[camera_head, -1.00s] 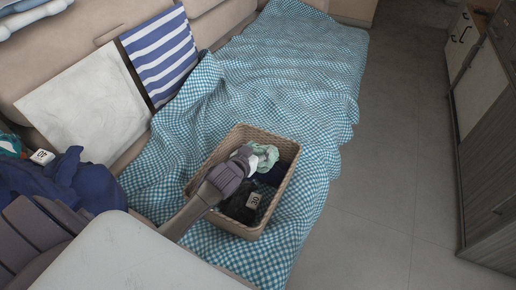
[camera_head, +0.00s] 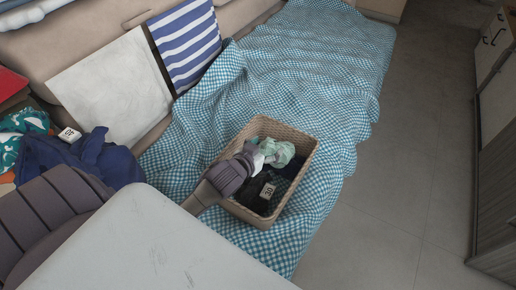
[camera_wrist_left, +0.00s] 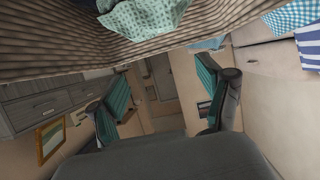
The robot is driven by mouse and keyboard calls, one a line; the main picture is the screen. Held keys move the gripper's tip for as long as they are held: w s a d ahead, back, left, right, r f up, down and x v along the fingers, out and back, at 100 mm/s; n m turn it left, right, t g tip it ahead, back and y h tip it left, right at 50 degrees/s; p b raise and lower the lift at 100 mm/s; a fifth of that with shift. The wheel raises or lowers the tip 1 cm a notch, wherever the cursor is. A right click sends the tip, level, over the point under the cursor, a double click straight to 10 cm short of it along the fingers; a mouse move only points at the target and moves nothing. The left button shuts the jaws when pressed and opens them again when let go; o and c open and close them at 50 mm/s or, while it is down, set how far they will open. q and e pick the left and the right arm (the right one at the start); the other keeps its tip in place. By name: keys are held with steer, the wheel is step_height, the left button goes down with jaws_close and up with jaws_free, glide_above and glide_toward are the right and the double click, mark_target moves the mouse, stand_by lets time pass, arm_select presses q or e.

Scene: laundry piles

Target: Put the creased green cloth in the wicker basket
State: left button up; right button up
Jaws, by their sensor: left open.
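The creased green cloth (camera_head: 279,152) is a pale green crumpled piece at the far end of the wicker basket (camera_head: 307,158), in the head view. It also shows at the top of the left wrist view (camera_wrist_left: 150,14), against the basket's woven wall (camera_wrist_left: 50,50). My left gripper (camera_head: 252,160) reaches over the basket's left side, close to the cloth. In the wrist view its two fingers (camera_wrist_left: 155,95) are spread with nothing between them. The gripper hides part of the basket's inside. My right gripper is in neither view.
Dark clothing with a pale tag (camera_head: 267,191) lies in the basket. The basket stands on a blue checked blanket (camera_head: 310,75). A navy cloth pile (camera_head: 95,158) lies to the left. A white surface (camera_head: 150,245) fills the near foreground. Bare floor (camera_head: 400,200) is at right.

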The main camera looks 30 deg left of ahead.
arm_select(q)
steer(key=v, duration=0.5)
steer(key=shift+s+p, duration=0.15)
steer(key=shift+p, duration=0.2)
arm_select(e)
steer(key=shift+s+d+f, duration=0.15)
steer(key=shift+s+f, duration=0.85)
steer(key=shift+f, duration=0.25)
